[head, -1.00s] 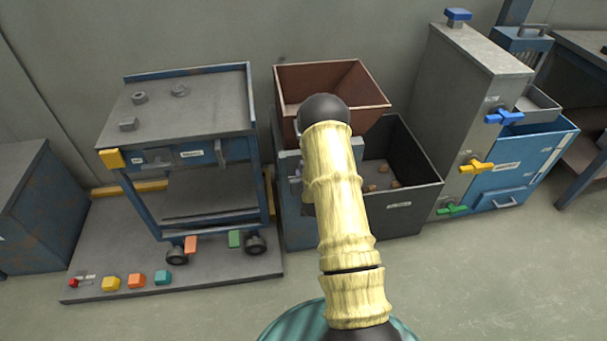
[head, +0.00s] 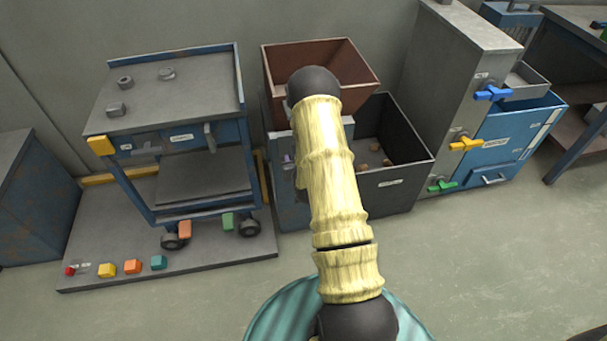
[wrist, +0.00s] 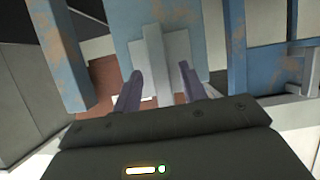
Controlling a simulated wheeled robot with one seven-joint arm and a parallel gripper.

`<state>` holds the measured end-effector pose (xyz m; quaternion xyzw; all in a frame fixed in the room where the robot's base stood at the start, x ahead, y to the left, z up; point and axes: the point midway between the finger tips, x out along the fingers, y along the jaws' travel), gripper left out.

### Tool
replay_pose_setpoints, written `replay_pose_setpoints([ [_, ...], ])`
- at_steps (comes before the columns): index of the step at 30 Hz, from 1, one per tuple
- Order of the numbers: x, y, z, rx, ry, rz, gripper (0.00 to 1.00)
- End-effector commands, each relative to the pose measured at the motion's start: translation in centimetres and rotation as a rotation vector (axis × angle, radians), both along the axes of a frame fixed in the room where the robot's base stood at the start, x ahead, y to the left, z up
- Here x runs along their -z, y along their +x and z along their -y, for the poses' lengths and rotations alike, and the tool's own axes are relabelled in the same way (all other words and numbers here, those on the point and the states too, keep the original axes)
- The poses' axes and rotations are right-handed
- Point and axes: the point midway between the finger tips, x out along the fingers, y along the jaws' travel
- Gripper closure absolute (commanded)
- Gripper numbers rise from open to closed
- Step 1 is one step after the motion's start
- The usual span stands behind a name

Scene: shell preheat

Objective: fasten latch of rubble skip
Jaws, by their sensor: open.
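A rust-brown skip (head: 310,62) stands at the back centre, on a blue-grey stand (head: 292,205). It is upright, and my arm covers part of its front. In the wrist view a pale grey plate (wrist: 185,52) sits on a worn blue panel, with an upright light bar (wrist: 157,60) in front of it, which looks like the latch. My gripper (wrist: 160,76) is open, with one finger to each side of the bar and gaps showing. Whether a finger touches it I cannot tell. In the head view my arm hides the latch and most of the gripper.
A dark grey bin (head: 398,195) with several brown lumps stands right of the stand. A blue trolley (head: 245,125) on a low platform (head: 215,255) is to the left. A grey cabinet (head: 445,60) with coloured valve handles stands right. The floor in front is clear.

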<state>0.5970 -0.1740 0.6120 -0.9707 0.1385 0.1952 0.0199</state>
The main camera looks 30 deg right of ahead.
Motion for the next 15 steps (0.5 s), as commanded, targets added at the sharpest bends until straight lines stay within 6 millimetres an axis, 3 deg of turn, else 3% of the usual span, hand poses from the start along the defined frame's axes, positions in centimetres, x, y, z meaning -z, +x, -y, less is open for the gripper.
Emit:
replay_pose_setpoints([
  [15, -3.7, -8.6, -2.5, 0.001, 0.000, -0.004, 0.58],
])
